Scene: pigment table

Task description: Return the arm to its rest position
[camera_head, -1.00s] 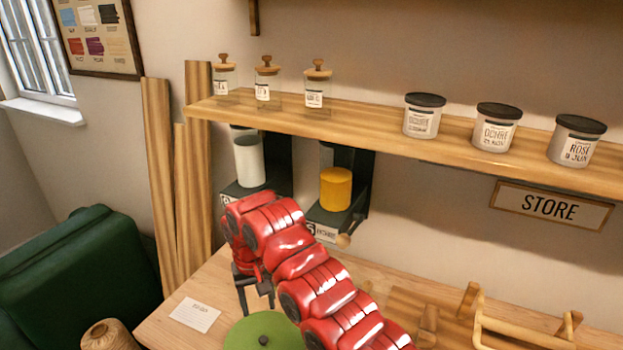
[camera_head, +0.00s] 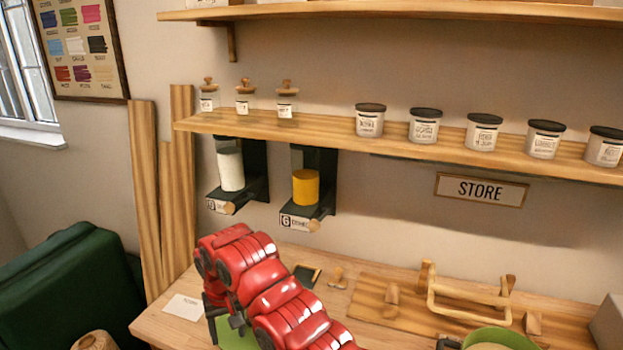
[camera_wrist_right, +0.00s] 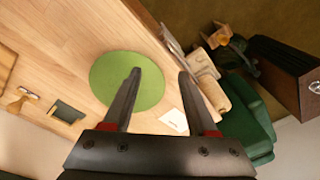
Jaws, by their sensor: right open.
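My right arm is red and comes up from the bottom of the head view. Its gripper (camera_head: 226,328) hangs at the arm's far end, above the left part of the wooden table (camera_head: 157,325). In the right wrist view the two dark fingers (camera_wrist_right: 160,82) stand wide apart with nothing between them. A round green mat (camera_wrist_right: 112,72) lies on the table beyond the left finger; in the head view the arm mostly covers it. My left gripper is not seen.
Two wall dispensers, one white (camera_head: 230,168) and one yellow (camera_head: 305,188), hang behind the arm under a shelf (camera_head: 330,136) of jars. A wooden rack (camera_head: 470,305) and a green bowl (camera_head: 497,338) are at right. A green armchair (camera_head: 60,290) stands at left.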

